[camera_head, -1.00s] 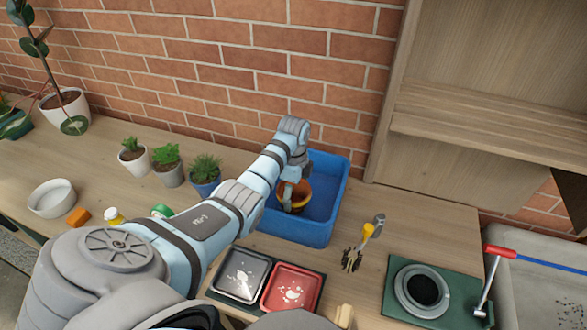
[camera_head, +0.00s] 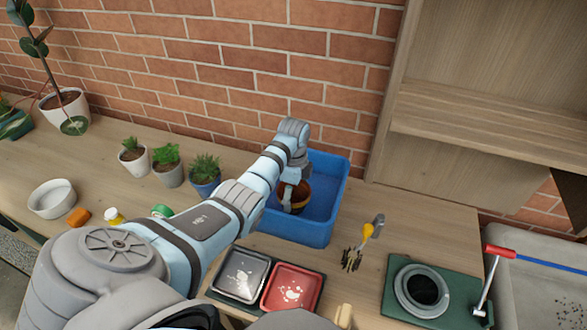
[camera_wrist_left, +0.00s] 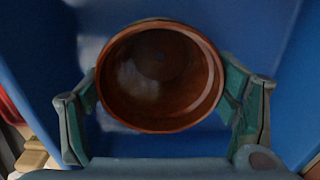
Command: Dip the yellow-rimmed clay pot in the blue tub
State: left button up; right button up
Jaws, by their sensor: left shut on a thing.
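The clay pot (camera_head: 298,196) is inside the blue tub (camera_head: 318,228) in the head view, partly hidden by my left gripper (camera_head: 290,200). It looks dark reddish brown, and I make out no yellow on its rim. In the left wrist view, the pot (camera_wrist_left: 160,75) shows its round open mouth, empty inside, with a glossy patch and a hole in its bottom. The fingers of my left gripper are shut on it from both sides. The tub's blue walls surround it there. I cannot tell whether the pot touches the tub floor. My right gripper is not in view.
Right of the tub lie a yellow-handled tool (camera_head: 369,230) and a green board (camera_head: 397,300). In front are a dark tray (camera_head: 240,273) and a red tray (camera_head: 292,287). Several potted plants stand to the left. A brick wall (camera_head: 230,60) is behind.

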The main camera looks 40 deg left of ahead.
pick_arm(q)
notch_tip(320, 180, up, 15)
jog(key=p, duration=0.6)
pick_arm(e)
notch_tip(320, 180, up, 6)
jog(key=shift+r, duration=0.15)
pick_arm(q)
jog(key=shift+r, duration=0.1)
dwell(1.3)
